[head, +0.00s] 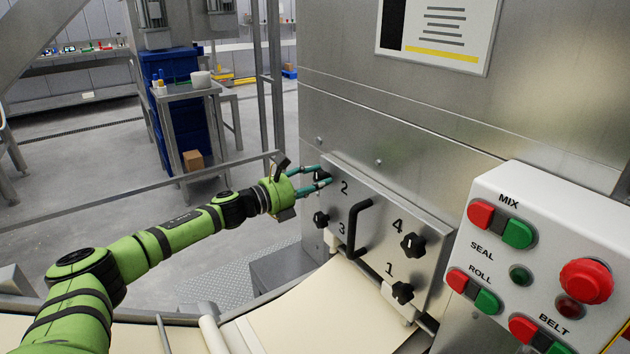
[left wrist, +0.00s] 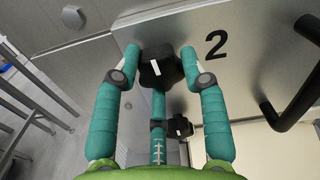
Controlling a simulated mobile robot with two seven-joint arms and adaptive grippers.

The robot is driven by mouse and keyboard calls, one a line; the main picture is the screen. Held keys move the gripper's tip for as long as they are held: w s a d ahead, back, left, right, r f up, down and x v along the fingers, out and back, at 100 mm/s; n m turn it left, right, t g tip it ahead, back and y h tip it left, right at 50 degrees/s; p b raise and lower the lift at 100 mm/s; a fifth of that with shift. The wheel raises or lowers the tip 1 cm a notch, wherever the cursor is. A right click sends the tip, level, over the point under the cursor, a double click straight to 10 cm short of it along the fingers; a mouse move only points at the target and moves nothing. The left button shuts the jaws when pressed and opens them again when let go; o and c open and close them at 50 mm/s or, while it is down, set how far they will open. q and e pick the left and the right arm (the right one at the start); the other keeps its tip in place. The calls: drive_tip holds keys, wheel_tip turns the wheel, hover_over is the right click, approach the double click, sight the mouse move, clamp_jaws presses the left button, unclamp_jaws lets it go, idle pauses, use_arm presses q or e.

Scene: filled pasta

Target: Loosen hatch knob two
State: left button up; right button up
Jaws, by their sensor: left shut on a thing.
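The hatch (head: 380,270) is a steel panel with four-lobed black knobs numbered 1 to 4. Knob two (head: 320,175) is at its upper left, beside the printed 2, and partly hidden by my fingers. My left gripper (head: 323,176) reaches it from the left with its teal fingers. In the left wrist view, knob two (left wrist: 165,72) sits between the fingertips of my left gripper (left wrist: 161,56), its white mark tilted slightly from upright. The gripper is shut on the knob. My right gripper is not in view.
Knob three (head: 321,219), knob four (head: 413,245) and knob one (head: 402,292) stick out from the hatch. A black handle (head: 357,228) stands between them. A button box (head: 545,255) is at the right. A pale belt (head: 310,315) runs below the hatch.

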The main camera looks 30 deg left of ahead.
use_arm(q)
drive_tip(key=n+p, duration=0.1)
drive_tip(key=n, duration=0.2)
drive_tip(key=shift+r+n, duration=0.1)
drive_tip(key=shift+n, duration=0.2)
drive_tip(key=n+p, duration=0.2)
drive_tip(key=n, duration=0.2)
drive_tip(key=shift+n, duration=0.3)
drive_tip(key=n+p, duration=0.2)
drive_tip(key=n, duration=0.1)
drive_tip(key=shift+n, duration=0.3)
drive_tip(key=n+p, duration=0.1)
drive_tip(key=n, duration=0.2)
drive_tip(key=shift+r+n+p, duration=0.1)
drive_tip(key=shift+n+p, duration=0.2)
drive_tip(key=shift+p, duration=0.05)
drive_tip(key=n+p, duration=0.2)
drive_tip(key=n, duration=0.2)
drive_tip(key=n+p, duration=0.1)
drive_tip(key=n, duration=0.3)
drive_tip(key=n+p, duration=0.1)
drive_tip(key=n, duration=0.2)
drive_tip(key=shift+n, duration=0.3)
drive_tip(key=shift+n+p, duration=0.55)
drive_tip(key=shift+n, duration=1.25)
